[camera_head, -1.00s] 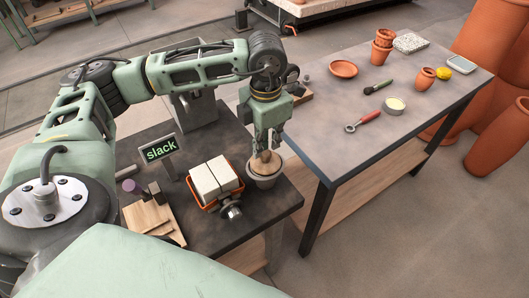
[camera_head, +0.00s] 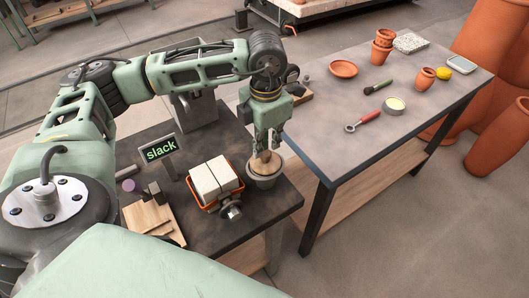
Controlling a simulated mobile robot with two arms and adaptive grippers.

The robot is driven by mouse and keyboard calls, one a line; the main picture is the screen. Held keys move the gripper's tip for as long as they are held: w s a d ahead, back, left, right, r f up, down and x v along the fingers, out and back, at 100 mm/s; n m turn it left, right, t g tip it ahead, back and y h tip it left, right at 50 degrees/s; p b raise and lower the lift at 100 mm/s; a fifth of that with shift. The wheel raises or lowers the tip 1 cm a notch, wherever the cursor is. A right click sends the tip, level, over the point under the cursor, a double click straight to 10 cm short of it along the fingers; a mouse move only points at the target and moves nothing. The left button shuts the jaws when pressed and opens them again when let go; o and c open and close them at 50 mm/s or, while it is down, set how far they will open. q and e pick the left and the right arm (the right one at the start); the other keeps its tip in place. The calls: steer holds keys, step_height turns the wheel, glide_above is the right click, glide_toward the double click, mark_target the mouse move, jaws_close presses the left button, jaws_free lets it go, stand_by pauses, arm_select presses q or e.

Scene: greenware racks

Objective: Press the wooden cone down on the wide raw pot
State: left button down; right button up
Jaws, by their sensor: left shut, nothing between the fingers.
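The wide raw pot (camera_head: 264,182) is grey and stands upright near the right corner of the dark table. The tan wooden cone (camera_head: 264,163) sits in the pot's mouth, with its upper part showing above the rim. My left gripper (camera_head: 267,147) points down right over the cone, shut with nothing held between its fingers. Its fingertips are at the cone's top; whether they touch it I cannot tell. The cone's lower part is hidden inside the pot. My right gripper is not in view.
An orange crate (camera_head: 203,206) with white blocks stands just left of the pot. Wooden boards (camera_head: 147,217) lie at the front left. The grey table (camera_head: 325,121) at the right holds pots and tools.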

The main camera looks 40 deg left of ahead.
mark_target(265, 153)
arm_select(q)
steer(key=shift+f+b, duration=0.4)
steer(key=shift+f, duration=0.05)
steer(key=shift+s+f+b, duration=0.2)
steer(key=shift+b, duration=0.15)
stand_by(1.9)
steer(key=shift+w+r+p, duration=0.2)
steer(key=shift+r+p, duration=0.6)
steer(key=shift+r, duration=0.45)
steer(key=shift+r+p, duration=1.2)
steer(key=shift+r, duration=1.25)
steer(key=shift+f, duration=0.1)
